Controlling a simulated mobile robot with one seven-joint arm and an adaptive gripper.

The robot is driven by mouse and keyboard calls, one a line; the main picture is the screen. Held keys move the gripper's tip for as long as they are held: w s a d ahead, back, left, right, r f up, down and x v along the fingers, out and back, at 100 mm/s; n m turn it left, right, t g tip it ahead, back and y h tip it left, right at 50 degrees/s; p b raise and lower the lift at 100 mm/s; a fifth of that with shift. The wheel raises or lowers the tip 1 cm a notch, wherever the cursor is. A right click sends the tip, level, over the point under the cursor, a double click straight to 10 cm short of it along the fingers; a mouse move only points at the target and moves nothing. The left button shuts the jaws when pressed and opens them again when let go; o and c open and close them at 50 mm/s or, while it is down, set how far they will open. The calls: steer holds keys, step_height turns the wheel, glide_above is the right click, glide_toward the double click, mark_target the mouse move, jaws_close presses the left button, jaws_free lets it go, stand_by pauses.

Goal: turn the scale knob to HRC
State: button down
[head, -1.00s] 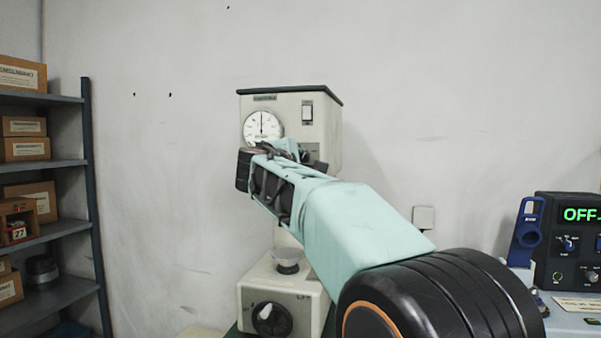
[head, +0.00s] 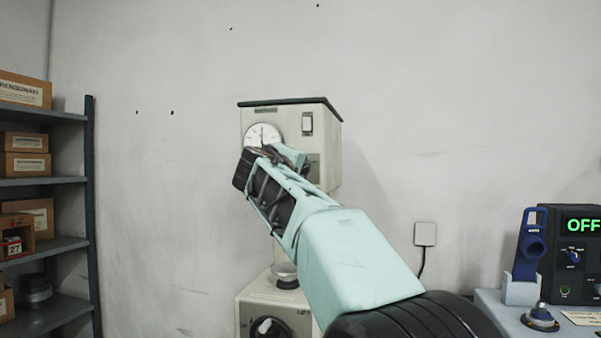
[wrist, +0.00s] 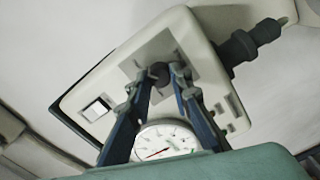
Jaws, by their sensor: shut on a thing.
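The hardness tester (head: 325,150) is a cream cabinet with a dark green top, standing against the wall. Its round white dial (head: 262,132) shows above my arm, and the dial (wrist: 165,140) also shows in the wrist view. The scale knob (wrist: 160,70) is small and dark, on the cabinet's front panel. My gripper (wrist: 160,80) has one finger on each side of the knob and is shut on it. In the head view my wrist and arm hide the knob and fingertips. The scale lettering and the knob's setting cannot be read.
Below are the tester's cupped anvil (head: 285,270) and its base with a dark round dial (head: 267,327). A shelf rack (head: 92,200) with boxes stands at left. A wall socket (head: 425,234) is between.

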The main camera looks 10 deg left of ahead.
stand_by(0.3)
steer(key=c, duration=1.7)
jaws_free()
steer(key=shift+c, duration=0.2)
steer(key=s, duration=1.2)
steer(key=shift+a, duration=0.25)
